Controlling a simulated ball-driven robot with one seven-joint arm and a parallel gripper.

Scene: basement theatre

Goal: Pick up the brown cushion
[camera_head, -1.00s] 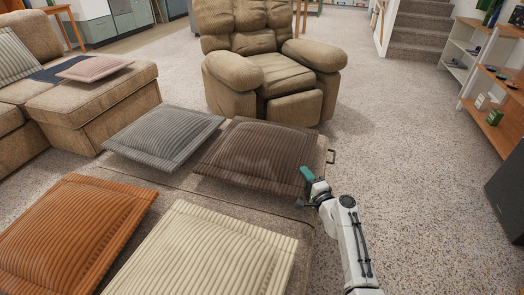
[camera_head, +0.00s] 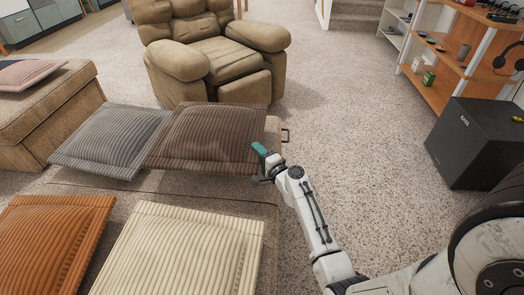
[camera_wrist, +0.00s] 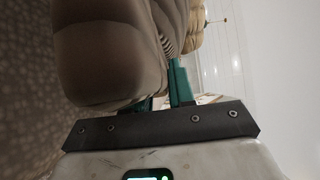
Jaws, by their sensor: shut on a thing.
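The brown cushion (camera_head: 210,137) is ribbed and lies on the beige ottoman (camera_head: 200,190), in the far right area of its top. My gripper (camera_head: 264,158) is at the cushion's near right corner, with its teal fingers shut on that edge. In the wrist view the teal fingers (camera_wrist: 172,84) reach up beside a large, smooth brown-beige form, likely the ottoman. A small ribbed strip shows near them. The exact grip is partly hidden there. The cushion still looks to rest on the ottoman.
A grey cushion (camera_head: 113,139) adjoins the brown one on the left. Orange (camera_head: 45,240) and cream (camera_head: 180,255) cushions lie nearer. A recliner (camera_head: 210,55) stands behind. A black speaker (camera_head: 475,140) and shelves (camera_head: 440,65) are at right. Carpet between is clear.

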